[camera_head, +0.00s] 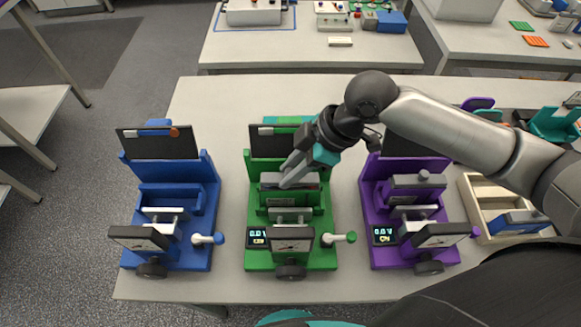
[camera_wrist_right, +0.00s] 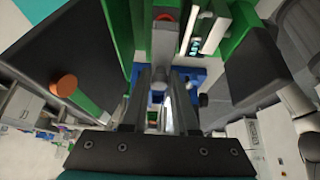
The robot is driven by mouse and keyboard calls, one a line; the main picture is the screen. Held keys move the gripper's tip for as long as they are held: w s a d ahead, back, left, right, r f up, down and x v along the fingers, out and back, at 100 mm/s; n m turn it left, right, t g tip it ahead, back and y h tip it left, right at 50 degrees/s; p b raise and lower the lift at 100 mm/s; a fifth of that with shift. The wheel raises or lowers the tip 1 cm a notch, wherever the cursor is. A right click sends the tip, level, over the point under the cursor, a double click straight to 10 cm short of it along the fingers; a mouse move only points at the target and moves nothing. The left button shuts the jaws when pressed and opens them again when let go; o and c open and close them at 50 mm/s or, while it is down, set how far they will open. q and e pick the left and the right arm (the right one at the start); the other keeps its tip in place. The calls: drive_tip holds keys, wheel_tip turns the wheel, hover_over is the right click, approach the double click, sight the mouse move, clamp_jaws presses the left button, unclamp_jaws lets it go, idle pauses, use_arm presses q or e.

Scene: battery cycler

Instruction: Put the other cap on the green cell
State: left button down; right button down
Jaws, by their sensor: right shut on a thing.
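The green cycler (camera_head: 256,225) stands in the middle of the white table, with a dark upright panel behind and a round-dial gauge (camera_head: 292,240) in front. My right gripper (camera_head: 289,179) reaches in from the right, its fingers pointing down over the cradle of the green cycler. It is shut on a grey cap (camera_head: 268,179) at the back of the cradle. The fingers hide part of the cap, and I cannot tell whether it is seated. The green cell itself is mostly hidden. In the right wrist view the fingers (camera_wrist_right: 165,105) stand close together around a grey piece. My left gripper is out of view.
A blue cycler (camera_head: 200,255) stands to the left and a purple cycler (camera_head: 375,210) to the right, with a grey cap (camera_head: 418,181) on it. A pale wooden tray (camera_head: 474,205) holds a blue item at the right. My right arm passes above the purple cycler.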

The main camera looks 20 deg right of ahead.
drive_tip(key=shift+f+p, duration=0.1)
drive_tip(key=shift+p, duration=0.3)
drive_tip(key=shift+f, duration=0.4)
idle(0.8)
drive_tip(key=shift+c, duration=0.6)
unclamp_jaws()
idle(0.3)
drive_tip(key=shift+r+p, duration=3.55)
drive_tip(key=shift+p, duration=0.75)
drive_tip(key=shift+f, duration=0.1)
